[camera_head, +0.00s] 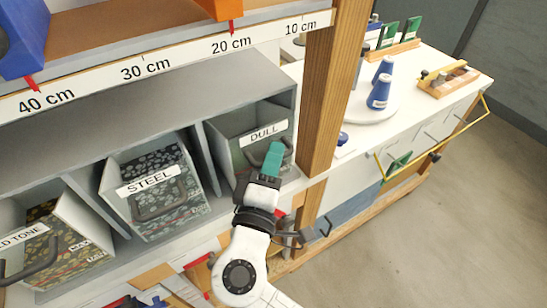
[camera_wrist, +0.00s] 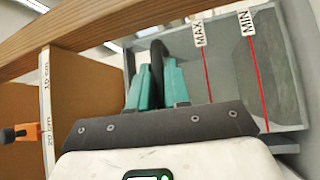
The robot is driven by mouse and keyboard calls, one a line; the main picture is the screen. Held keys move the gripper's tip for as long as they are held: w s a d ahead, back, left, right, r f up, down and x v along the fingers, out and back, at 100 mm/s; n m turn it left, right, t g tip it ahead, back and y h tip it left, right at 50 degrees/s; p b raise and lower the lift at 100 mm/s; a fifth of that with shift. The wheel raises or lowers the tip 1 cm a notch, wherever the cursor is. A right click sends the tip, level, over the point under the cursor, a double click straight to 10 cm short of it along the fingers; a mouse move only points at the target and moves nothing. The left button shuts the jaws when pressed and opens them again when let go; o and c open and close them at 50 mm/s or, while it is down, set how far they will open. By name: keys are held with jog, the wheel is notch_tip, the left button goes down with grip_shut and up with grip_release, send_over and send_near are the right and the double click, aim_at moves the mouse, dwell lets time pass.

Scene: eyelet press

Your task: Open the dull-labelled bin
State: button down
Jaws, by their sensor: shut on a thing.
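The bin labelled DULL (camera_head: 240,158) is in the right compartment of the grey shelf unit in the head view. Its white label (camera_head: 263,133) sits at the top of its front, and a strip of grey interior shows above it. My gripper (camera_head: 274,152) is at the bin's front, its teal fingers over the dark handle below the label. In the wrist view my gripper (camera_wrist: 158,85) is shut on the black curved handle (camera_wrist: 157,58). There a grey bin wall (camera_wrist: 228,75) shows red lines with MAX and MIN tags. The fingers partly hide the handle and bin front.
The STEEL bin (camera_head: 160,195) and a GOLD TONE bin (camera_head: 60,240) lean out to the left, holding patterned contents. A wooden post (camera_head: 330,90) stands close to the right of the DULL bin. A ruler-marked shelf edge (camera_head: 165,62) runs above. Floor at right is clear.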

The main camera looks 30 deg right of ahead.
jog(key=shift+f+b, duration=0.2)
jog(key=shift+b, duration=0.1)
jog(key=shift+s+f+h+b, duration=0.25)
jog(key=shift+s+h+b, duration=0.05)
jog(key=shift+b, duration=0.45)
jog(key=s+f+m+h+b, duration=0.5)
jog(key=s+m+b, duration=0.2)
jog(key=b, duration=1.4)
jog(key=shift+m+h+b, duration=0.4)
jog(key=shift+m, duration=0.2)
jog(key=shift+s+g+b, duration=0.1)
jog(key=shift+g+b, duration=0.2)
jog(key=shift+b, duration=0.05)
jog(key=c, duration=1.2)
grip_release()
jog(key=shift+m, duration=0.3)
